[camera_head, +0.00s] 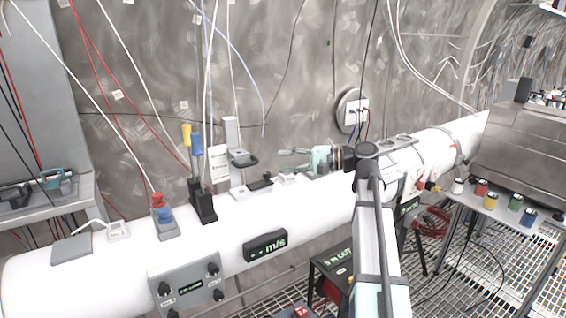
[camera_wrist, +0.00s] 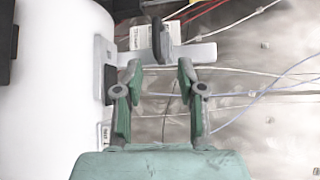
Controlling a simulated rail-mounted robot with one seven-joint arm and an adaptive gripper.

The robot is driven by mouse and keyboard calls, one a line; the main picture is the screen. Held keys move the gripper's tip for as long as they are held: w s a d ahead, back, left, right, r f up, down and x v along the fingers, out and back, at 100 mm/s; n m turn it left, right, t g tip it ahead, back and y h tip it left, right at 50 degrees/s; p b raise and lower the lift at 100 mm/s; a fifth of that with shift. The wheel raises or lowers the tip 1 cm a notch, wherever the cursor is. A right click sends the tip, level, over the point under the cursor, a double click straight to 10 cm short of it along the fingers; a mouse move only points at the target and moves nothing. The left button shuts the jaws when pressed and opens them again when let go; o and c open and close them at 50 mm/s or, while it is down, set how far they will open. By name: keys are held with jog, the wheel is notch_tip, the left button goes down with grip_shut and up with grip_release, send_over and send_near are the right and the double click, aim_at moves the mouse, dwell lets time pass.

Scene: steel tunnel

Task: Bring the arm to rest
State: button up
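My gripper (camera_head: 292,152) is teal with grey fingers. In the head view it lies level just above the white pipe (camera_head: 330,205), pointing left toward a pale upright plate with a dark clamp (camera_head: 242,158). In the wrist view my gripper (camera_wrist: 160,70) shows its two fingers apart, with nothing held between them. The dark clamp (camera_wrist: 160,40) on the pale plate (camera_wrist: 200,53) lies just past the fingertips. I cannot tell whether they touch. My arm (camera_head: 372,220) comes up from the front of the picture and hides part of the pipe.
On the pipe stand a black holder with blue and yellow handles (camera_head: 200,180), a red-and-blue fitting (camera_head: 162,215) and a display box (camera_head: 265,245). Cables hang before the wall. A side table at right holds several coloured jars (camera_head: 492,200). A toolbox (camera_head: 333,275) stands below.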

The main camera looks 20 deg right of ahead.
jog(key=d+f+m+t+h+b, duration=0.2)
jog(key=d+f+m+h+b, duration=0.5)
jog(key=d+f+h, duration=1.35)
jog(key=s+d+f+g+y, duration=0.1)
jog(key=d+f+y, duration=0.35)
jog(key=f, duration=0.85)
jog(key=s+a+f+n+g+y+p, duration=0.1)
jog(key=s+a+f+n+g, duration=0.15)
jog(key=s+a+f, duration=0.45)
jog(key=s+a+f+n+g+y+p, duration=0.1)
jog(key=s+a+f+n+g+p, duration=0.15)
jog(key=a+f, duration=0.85)
jog(key=s+a+f+n+g+y, duration=0.1)
jog(key=s+a+f+n+g, duration=0.15)
jog(key=s+a+f, duration=0.65)
jog(key=s+a+f+n+g+p, duration=0.1)
jog(key=s+f, duration=0.3)
jog(key=s, duration=0.6)
jog(key=s+a+f+n+g+p, duration=0.1)
jog(key=s+a+f+n+g, duration=0.2)
jog(key=s, duration=0.7)
jog(key=s+a+f+n+g+h+p, duration=0.1)
jog(key=s+a+f+n+g, duration=0.2)
jog(key=s, duration=0.7)
notch_tip(320, 180, down, 3)
jog(key=shift+s+a+r+g, duration=0.15)
jog(key=shift+s+a+g, duration=0.2)
jog(key=shift+a+g, duration=0.4)
